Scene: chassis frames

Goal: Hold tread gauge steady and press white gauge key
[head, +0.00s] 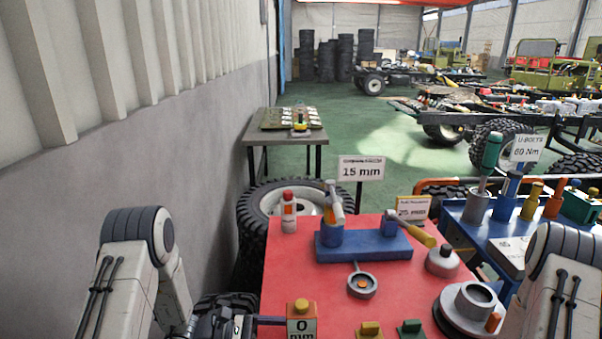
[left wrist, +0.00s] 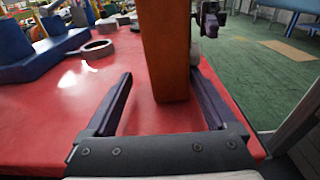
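The tread gauge (head: 301,326) is an orange-brown block with a yellow knob on top and a white "0 mm" label, at the red table's near edge in the head view. In the left wrist view the gauge (left wrist: 166,50) stands upright between the fingers of my left gripper (left wrist: 160,100). These fingers are apart, with a clear gap on the gauge's left side; contact on the right is unclear. I cannot pick out a white key. My right arm (head: 555,290) enters at the right; a dark purple part (left wrist: 209,18) behind the gauge may be its gripper.
The red table (head: 290,260) holds a blue stand (head: 362,246), a grey ring (head: 362,284), a round grey part (head: 470,305), a red-capped bottle (head: 288,212), and yellow (head: 370,329) and green (head: 411,328) keys near the front. A wall (head: 120,170) runs along the left.

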